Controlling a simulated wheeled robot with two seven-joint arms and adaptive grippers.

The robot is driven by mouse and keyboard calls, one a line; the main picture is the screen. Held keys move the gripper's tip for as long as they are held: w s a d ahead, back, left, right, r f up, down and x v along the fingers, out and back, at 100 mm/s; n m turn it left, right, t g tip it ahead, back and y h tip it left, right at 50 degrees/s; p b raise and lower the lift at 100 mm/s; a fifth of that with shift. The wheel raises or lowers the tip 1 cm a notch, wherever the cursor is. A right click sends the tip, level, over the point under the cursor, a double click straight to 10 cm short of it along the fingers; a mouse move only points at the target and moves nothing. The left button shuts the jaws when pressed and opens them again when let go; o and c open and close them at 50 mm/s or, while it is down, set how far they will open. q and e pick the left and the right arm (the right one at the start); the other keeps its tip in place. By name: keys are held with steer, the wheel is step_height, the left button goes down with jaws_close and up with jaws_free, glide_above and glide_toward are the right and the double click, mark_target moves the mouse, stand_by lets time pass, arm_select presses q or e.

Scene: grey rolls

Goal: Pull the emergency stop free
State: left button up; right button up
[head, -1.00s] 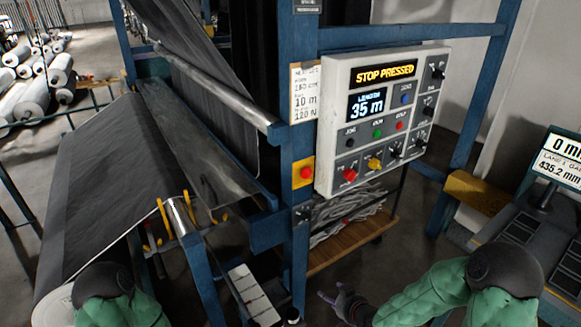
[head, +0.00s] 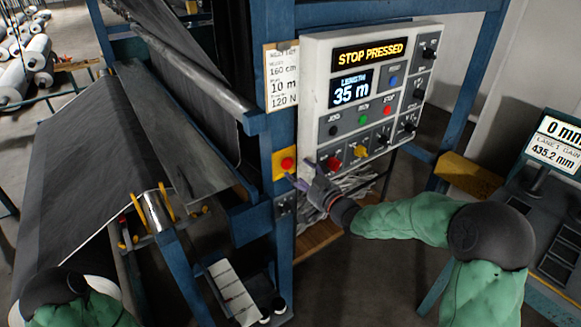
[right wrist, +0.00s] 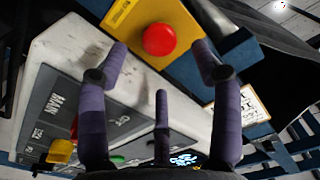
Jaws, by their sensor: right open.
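The emergency stop is a red mushroom button (head: 287,163) on a yellow plate (head: 279,172), fixed to the blue post left of the control panel. In the right wrist view the red button (right wrist: 159,39) sits on its yellow plate (right wrist: 125,14), ahead of and between the fingers. My right gripper (head: 302,178) is just right of and below the button, open, with purple-wrapped fingers apart and empty. In the right wrist view the right gripper (right wrist: 165,60) does not appear to touch the button. My left arm shows at the lower left, but its gripper is out of view.
The white control panel (head: 313,95) reads "STOP PRESSED" and "35 m". It carries another red knob (head: 333,163) and a yellow knob (head: 360,151) close to my right gripper. A paper card (head: 282,80) hangs above the yellow plate. Dark fabric lies left of the post.

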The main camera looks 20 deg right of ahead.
mark_target(289, 164)
steer(key=shift+x, duration=2.55)
